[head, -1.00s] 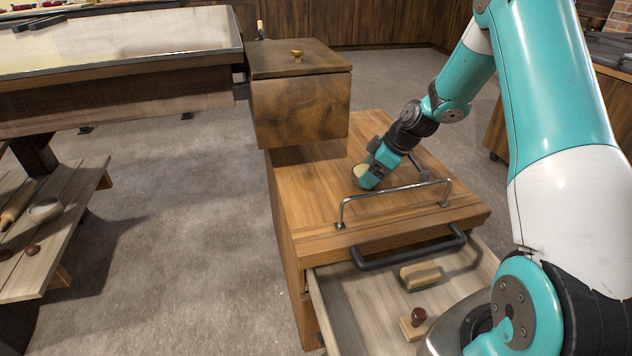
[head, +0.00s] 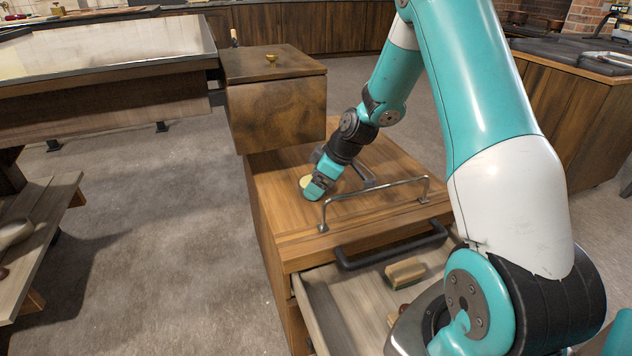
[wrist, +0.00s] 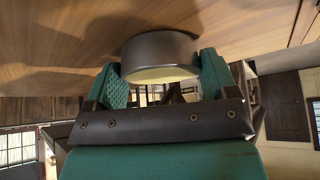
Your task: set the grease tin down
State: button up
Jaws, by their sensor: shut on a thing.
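The grease tin (wrist: 160,52) is a round, dark-sided tin with a pale yellowish face, held between the two teal fingers in the wrist view. My gripper (head: 314,189) is shut on it. In the head view only a pale bit of the tin (head: 306,181) shows beside the fingers. The gripper is low over the wooden top of the cabinet (head: 283,217), left of the metal rail. In the wrist view the wood surface (wrist: 60,40) is very close to the tin. I cannot tell whether the tin touches it.
A metal rail (head: 375,190) runs along the cabinet top's front edge. Below it a drawer (head: 345,300) stands open with a brush (head: 405,272) inside. A wooden box with a brass knob (head: 275,110) overhangs the top's back left. The top around the gripper is mostly clear.

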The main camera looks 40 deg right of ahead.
jog(key=o, duration=1)
jog(key=shift+o, duration=0.2)
jog(key=p+v, duration=0.3)
jog(key=v, duration=0.9)
jog(key=s+a+r+g, duration=0.1)
jog(key=s+a+r, duration=0.25)
jog(key=a, duration=0.45)
jog(key=s+a+r+g, duration=0.15)
jog(key=a+r, duration=0.25)
jog(key=a, duration=0.4)
jog(key=s+a+r+g, duration=0.1)
jog(key=s+a+r, duration=0.1)
jog(key=s+a, duration=0.4)
jog(key=s+a+r+m+g, duration=0.1)
jog(key=s+a, duration=0.5)
jog(key=s, duration=0.6)
jog(key=shift+s+r, duration=0.3)
jog(key=shift+r, duration=0.15)
jog(key=shift+a, duration=0.15)
